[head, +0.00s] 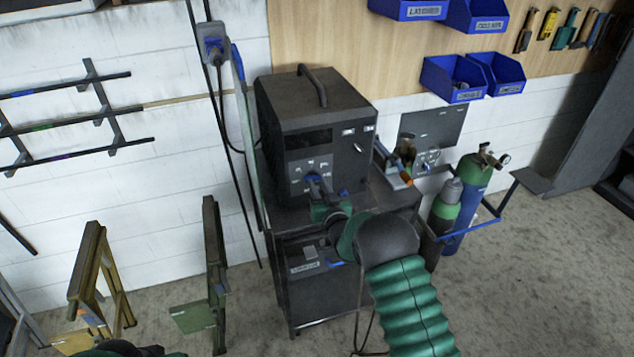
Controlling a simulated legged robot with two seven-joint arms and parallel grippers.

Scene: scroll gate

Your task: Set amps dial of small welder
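The welder (315,105), a dark grey box with a top handle, stands on a cart against the wall. Its front has a dark display window, small light switches and a lighter dial panel (298,170) with small markings. My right gripper (315,182) is at the lower part of this panel, with its fingertips in front of or at a dial. The fingers hide the dial, and I cannot tell whether they touch it or how far they are parted. Of my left arm only a green and black piece shows at the bottom edge; its gripper is not visible.
The cart (292,218) has a labelled dark box (306,262) on its lower level. Gas cylinders (468,195) stand to its right. Trestles (214,265) stand to its left. A cable hangs down the wall beside the welder. Blue bins (452,82) hang above right.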

